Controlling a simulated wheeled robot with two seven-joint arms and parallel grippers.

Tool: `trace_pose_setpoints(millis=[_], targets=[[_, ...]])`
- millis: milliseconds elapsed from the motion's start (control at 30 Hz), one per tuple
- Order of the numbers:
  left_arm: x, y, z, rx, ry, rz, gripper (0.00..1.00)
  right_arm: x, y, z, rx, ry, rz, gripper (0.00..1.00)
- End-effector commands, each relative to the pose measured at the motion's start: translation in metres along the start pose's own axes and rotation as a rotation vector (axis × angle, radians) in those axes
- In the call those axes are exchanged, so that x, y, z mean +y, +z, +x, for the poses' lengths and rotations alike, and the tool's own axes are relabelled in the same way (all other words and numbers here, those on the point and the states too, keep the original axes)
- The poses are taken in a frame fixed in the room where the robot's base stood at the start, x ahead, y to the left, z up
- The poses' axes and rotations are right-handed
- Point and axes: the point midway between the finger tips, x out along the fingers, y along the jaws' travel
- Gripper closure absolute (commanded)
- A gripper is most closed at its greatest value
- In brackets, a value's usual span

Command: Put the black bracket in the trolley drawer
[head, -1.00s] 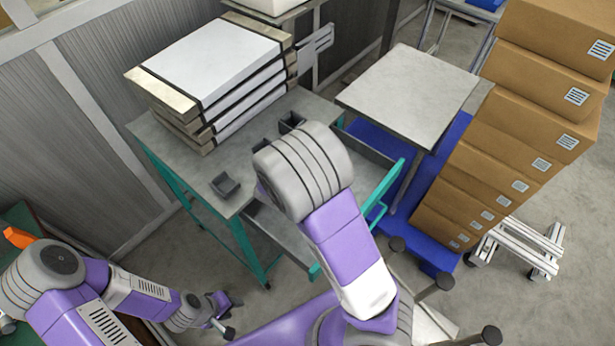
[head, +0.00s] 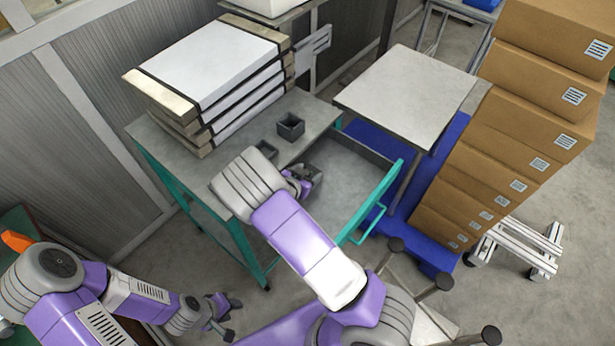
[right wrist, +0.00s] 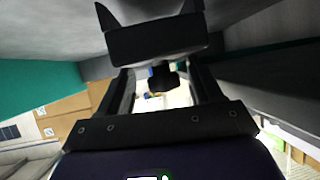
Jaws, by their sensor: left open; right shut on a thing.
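My right gripper (head: 303,182) is shut on a black bracket (head: 313,172). In the right wrist view the bracket (right wrist: 155,42) is a dark piece with two pointed ends, across the fingertips. The gripper is over the near-left part of the open trolley drawer (head: 352,190); I cannot tell whether the bracket touches its floor. The drawer is grey inside with a teal front and handle. My left gripper (head: 224,318) is open and empty, low at the lower left, away from the trolley.
The grey trolley top (head: 160,140) bears a stack of white-covered slabs (head: 215,70), a dark open box-like piece (head: 290,126) and another dark piece (head: 266,149). Stacked cartons (head: 510,130) and a grey-topped table (head: 408,92) over a blue base stand right. The visible drawer floor is clear.

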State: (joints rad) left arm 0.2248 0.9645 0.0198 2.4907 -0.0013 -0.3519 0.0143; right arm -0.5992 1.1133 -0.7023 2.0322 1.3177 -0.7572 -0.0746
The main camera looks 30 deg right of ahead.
Motion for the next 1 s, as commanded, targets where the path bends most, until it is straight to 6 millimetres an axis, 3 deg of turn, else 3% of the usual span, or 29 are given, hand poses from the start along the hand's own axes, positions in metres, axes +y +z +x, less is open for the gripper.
trace_pose_setpoints(millis=[67,433,467,600,1000], targets=[[-0.0015,-0.0002,0.0041,0.000,0.000,0.000,0.57,0.0008,0.0098,0.0058,0.001,0.001,-0.001,0.83],[-0.0021,-0.0003,0.0056,0.000,0.000,0.000,0.57,0.0006,0.0127,0.0073,0.001,0.000,0.002,0.83],[-0.0019,-0.0003,0.0049,0.000,0.000,0.000,0.57,0.0007,0.0125,0.0068,0.000,0.000,0.001,0.31],[-0.0017,-0.0003,0.0046,0.000,0.000,0.000,0.57,0.0006,0.0121,0.0066,0.000,0.000,0.001,0.10],[-0.0005,-0.0001,0.0013,0.000,0.000,0.000,0.57,-0.0001,0.0088,0.0001,-0.001,-0.002,0.000,0.10]])
